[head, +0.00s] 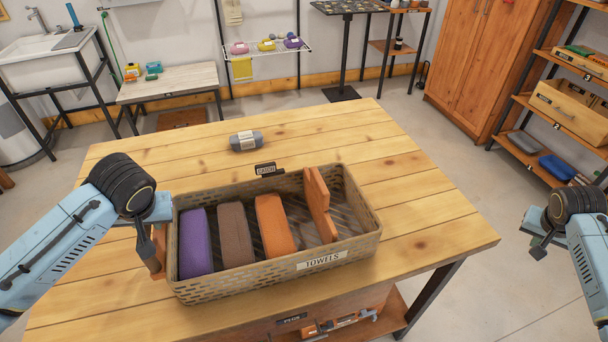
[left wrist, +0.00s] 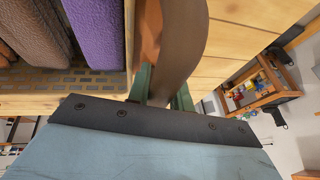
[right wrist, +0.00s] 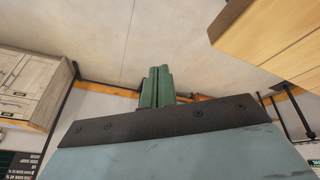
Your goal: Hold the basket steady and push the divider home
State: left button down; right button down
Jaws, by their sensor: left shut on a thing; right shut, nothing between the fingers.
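The grey-brown slatted basket (head: 340,252), labelled TOWELS, stands on the wooden table. The orange-brown wooden divider (head: 318,200) stands in its right part, leaning slightly, with its top above the rim. My left gripper (head: 153,256) is at the basket's left end. In the left wrist view its green fingers (left wrist: 162,92) are shut on a brown curved strip, seemingly the basket's end handle (left wrist: 176,45). My right gripper (head: 540,242) is shut and empty, off the table's right side, apart from the basket. Its closed green fingers show in the right wrist view (right wrist: 157,84).
Purple (head: 195,243), brown (head: 235,238) and orange (head: 273,226) towels stand in the basket's left and middle. A grey banded roll (head: 246,140) and a small dark CATCH sign (head: 265,169) are behind it. The table's right side (head: 440,220) is clear.

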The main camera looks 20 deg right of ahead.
jog(key=w+a+r+n+t+y, duration=0.2)
jog(key=w+a+r+n+y, duration=0.1)
jog(key=w+a+r, duration=0.45)
jog(key=w+a+r+n+t+y, duration=0.2)
jog(key=w+a+r+n, duration=0.15)
jog(key=w+a, duration=0.55)
jog(key=w+a+r+n+y, duration=0.1)
jog(key=a+r+n+y, duration=0.2)
jog(key=a, duration=0.6)
jog(key=w+a+r+n+y, duration=0.1)
jog(key=a+r+n+y, duration=0.15)
jog(key=a+r, duration=0.5)
send_over(318, 204)
jog(key=d, duration=0.4)
notch_tip(318, 204, down, 10)
jog(key=shift+w+r+g, duration=0.2)
jog(key=shift+w+g, duration=0.15)
jog(key=shift+g, duration=0.05)
